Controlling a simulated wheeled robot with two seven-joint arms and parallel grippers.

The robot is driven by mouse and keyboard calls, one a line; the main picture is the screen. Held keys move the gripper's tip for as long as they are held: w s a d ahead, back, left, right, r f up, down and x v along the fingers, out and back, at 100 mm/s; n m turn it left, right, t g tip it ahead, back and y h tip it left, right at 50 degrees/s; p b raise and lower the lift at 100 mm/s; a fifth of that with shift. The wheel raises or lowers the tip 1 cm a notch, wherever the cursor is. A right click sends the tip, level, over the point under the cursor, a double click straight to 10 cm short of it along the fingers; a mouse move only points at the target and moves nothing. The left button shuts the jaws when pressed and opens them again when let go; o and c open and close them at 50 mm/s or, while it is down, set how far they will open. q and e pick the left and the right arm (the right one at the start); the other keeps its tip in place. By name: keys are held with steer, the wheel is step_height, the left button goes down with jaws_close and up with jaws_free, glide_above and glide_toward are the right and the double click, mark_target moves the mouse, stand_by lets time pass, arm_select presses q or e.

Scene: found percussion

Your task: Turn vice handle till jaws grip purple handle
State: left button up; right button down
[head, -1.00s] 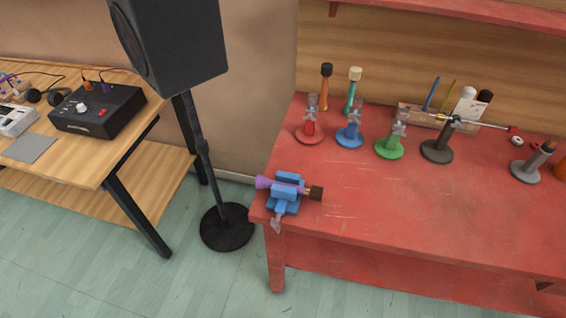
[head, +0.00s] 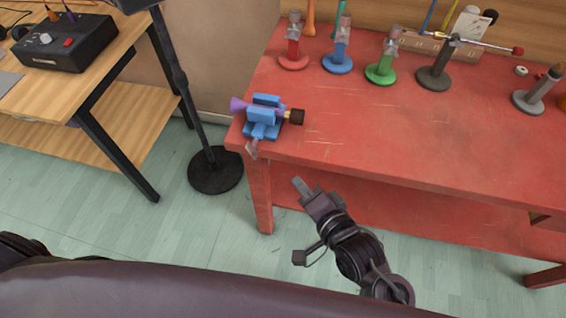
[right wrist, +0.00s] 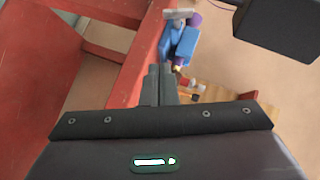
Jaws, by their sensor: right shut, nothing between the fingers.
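The blue vice (head: 264,118) stands at the near left corner of the red bench. The mallet with the purple handle (head: 238,104) lies across its jaws, its dark head (head: 297,117) out to the right. I cannot tell whether the jaws touch it. The grey vice handle (head: 252,149) sticks out over the bench's front edge. My right gripper (head: 299,185) is shut and empty, in front of the bench, apart from the vice handle and to its lower right. In the right wrist view the vice (right wrist: 182,46) is beyond the fingertips (right wrist: 160,68). My left gripper is out of view.
The red bench (head: 390,130) holds several coloured stands behind the vice, including a blue one (head: 338,62) and a green one (head: 381,74). A speaker stand base (head: 215,170) is on the floor left of the bench. A wooden table (head: 130,50) stands further left.

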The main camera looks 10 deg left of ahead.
steer(key=r, duration=0.1)
steer(key=p, duration=0.2)
glide_toward(256, 153)
steer(key=shift+w+d+x, duration=0.3)
steer(key=shift+x, duration=3)
steer(key=shift+a+f+m+t+y+b, duration=0.3)
steer(key=shift+f+m+y+b, duration=0.15)
steer(key=shift+b, duration=0.5)
steer(key=shift+s+r, duration=0.1)
steer(key=shift+r, duration=0.1)
